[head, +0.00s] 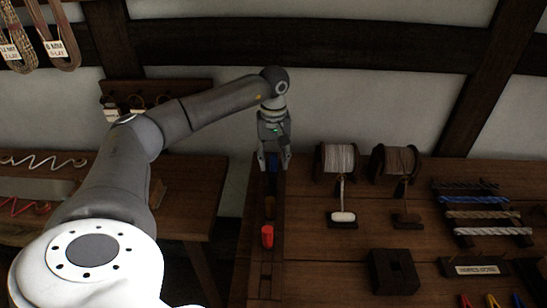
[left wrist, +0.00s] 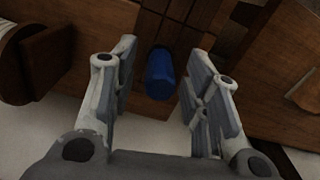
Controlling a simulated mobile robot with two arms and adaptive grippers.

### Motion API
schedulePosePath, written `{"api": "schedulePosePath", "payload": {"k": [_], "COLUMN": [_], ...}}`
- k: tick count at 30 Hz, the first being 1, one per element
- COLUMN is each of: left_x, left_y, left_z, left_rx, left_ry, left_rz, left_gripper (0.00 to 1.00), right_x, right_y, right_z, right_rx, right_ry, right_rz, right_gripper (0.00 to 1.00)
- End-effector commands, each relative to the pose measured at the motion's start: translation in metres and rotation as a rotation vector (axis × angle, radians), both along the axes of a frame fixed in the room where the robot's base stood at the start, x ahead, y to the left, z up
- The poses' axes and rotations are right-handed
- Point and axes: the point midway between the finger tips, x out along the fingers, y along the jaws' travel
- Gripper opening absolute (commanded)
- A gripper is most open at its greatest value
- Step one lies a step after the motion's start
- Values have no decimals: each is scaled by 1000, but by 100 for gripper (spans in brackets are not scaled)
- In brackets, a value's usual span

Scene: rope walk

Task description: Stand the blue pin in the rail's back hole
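The blue pin (head: 272,157) is at the far end of the dark wooden rail (head: 265,283), between the fingers of my left gripper (head: 273,164). In the left wrist view the blue pin (left wrist: 160,74) lies between the two spread fingers (left wrist: 160,92), with a gap on each side. My left gripper is open and points down over the pin. The pin looks upright; its lower end and the hole under it are hidden. A red pin (head: 267,236) stands nearer on the rail. My right gripper is out of view.
Two rope spools (head: 339,160) stand right of the rail. A dark block with a square hole (head: 394,271) and a rack of rope samples (head: 485,213) are farther right. A lower bench (head: 195,190) is left, beyond a gap. The wall is close behind.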

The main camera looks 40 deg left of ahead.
Motion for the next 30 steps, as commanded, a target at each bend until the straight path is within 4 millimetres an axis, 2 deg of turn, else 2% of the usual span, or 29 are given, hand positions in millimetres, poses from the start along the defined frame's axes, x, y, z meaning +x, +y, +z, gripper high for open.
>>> {"api": "schedulePosePath", "payload": {"k": [7, 11, 24, 30], "left_x": [0, 1, 1, 1], "left_y": [0, 0, 0, 0], "left_z": [0, 8, 94, 116], "left_rx": [0, 0, -1, -1], "left_ry": [0, -3, -4, -2], "left_rz": [0, 0, 1, -1], "left_gripper": [44, 44, 44, 44], "right_x": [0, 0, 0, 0], "right_y": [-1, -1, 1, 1], "right_z": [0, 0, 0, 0], "right_rx": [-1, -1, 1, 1], "right_ry": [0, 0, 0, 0], "right_rz": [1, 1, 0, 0], "right_gripper": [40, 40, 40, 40]}}
